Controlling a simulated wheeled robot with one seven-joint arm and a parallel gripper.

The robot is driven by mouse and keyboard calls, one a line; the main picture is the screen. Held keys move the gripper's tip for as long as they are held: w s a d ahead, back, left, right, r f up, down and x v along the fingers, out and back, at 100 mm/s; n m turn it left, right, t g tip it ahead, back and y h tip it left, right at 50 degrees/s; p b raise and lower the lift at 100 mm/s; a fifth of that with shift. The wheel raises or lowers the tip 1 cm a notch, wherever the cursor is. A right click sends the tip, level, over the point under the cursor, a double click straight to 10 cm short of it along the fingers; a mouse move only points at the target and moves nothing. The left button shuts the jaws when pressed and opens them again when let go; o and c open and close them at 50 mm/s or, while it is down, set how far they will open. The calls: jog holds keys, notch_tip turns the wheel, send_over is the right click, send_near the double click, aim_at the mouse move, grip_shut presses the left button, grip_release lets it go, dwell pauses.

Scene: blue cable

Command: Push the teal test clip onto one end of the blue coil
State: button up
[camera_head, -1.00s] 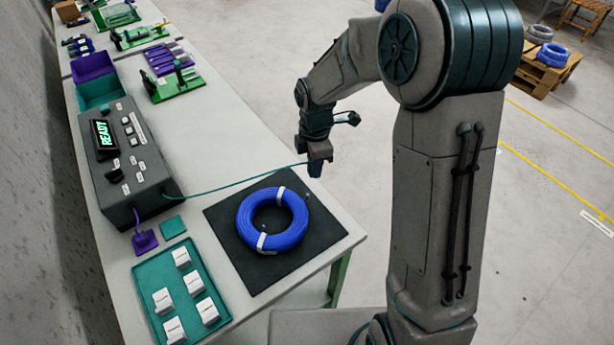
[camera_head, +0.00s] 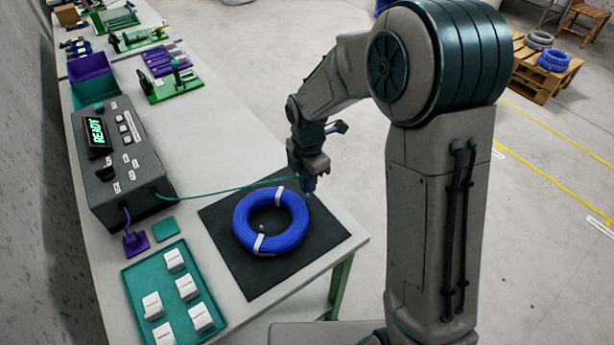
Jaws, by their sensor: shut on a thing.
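The blue coil (camera_head: 271,222) lies flat on a black mat (camera_head: 225,262), bound with white bands. One short cable end (camera_head: 261,229) shows inside the ring. The coil's far right edge is close below my gripper (camera_head: 308,184), which hides most of that spot. My gripper points down and is shut on the teal test clip, which is mostly hidden between the fingers. Its thin teal lead (camera_head: 230,189) runs from the grey tester (camera_head: 122,160) to the gripper. I cannot tell whether the clip touches a cable end.
The tester's display reads READY. A purple clip (camera_head: 135,243) and a teal pad (camera_head: 165,229) lie in front of it. A teal tray (camera_head: 137,279) holds several white blocks. Bins and green fixtures (camera_head: 172,84) stand farther back. The table's right edge is near the mat.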

jog(key=shift+f, duration=0.8)
jog(key=shift+d+f+b, duration=0.1)
jog(key=shift+f+b, duration=0.35)
jog(key=shift+f, duration=0.65)
dwell(2.0)
jog(key=o, duration=1.2)
jog(key=shift+c, duration=0.2)
jog(key=shift+r+p, duration=3)
jog(key=shift+r, duration=0.55)
